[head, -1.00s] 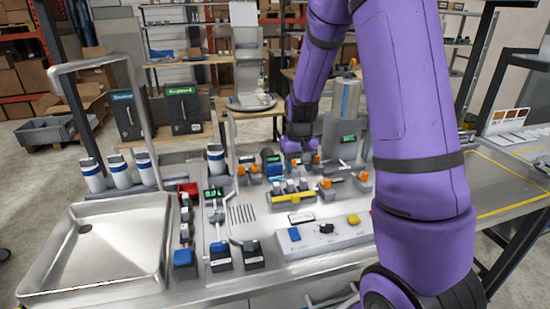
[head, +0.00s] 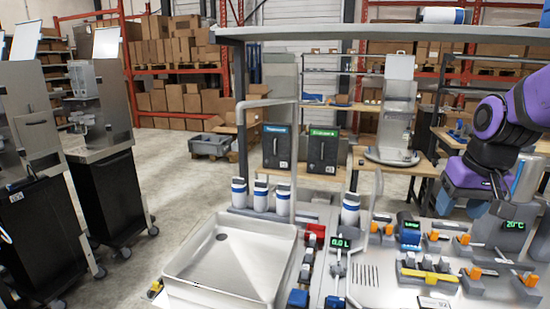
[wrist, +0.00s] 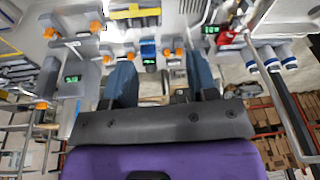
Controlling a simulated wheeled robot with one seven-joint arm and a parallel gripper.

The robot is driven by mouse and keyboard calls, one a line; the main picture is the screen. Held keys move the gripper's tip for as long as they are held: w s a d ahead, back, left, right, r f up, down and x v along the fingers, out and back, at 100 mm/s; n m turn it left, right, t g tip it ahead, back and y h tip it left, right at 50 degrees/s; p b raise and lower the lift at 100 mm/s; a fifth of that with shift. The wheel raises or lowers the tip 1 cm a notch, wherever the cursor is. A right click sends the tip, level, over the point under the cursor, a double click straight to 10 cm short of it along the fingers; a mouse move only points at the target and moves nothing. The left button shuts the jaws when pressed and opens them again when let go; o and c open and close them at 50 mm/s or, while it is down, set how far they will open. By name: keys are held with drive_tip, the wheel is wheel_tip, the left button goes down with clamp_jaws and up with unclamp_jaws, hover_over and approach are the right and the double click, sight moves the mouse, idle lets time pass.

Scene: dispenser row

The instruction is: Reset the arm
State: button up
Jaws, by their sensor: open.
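My purple arm (head: 530,105) comes in from the right edge in the head view, folded above the right part of the dispenser counter. In the wrist view my gripper (wrist: 161,75) has its two blue-grey fingers spread well apart. Nothing is held between them. A small black unit with a green display (wrist: 150,62) shows beyond the gap, apart from the fingers.
The counter holds a steel sink (head: 235,262), several white-and-blue cups (head: 282,200), a yellow-topped rack (head: 430,274) and orange-knobbed valves (head: 388,229). A shelf (head: 390,34) spans above. Dark carts (head: 105,195) stand at left. Open floor lies between carts and counter.

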drive_tip(key=s+a+r+t, duration=0.1)
drive_tip(key=s+a+r, duration=0.1)
drive_tip(key=s, duration=0.5)
drive_tip(key=s+a+r+n+t, duration=0.1)
drive_tip(key=s+r, duration=0.3)
drive_tip(key=s, duration=0.4)
drive_tip(key=shift+a+r+n+t, duration=0.3)
drive_tip(key=shift+a+r, duration=0.05)
drive_tip(key=shift+a, duration=0.5)
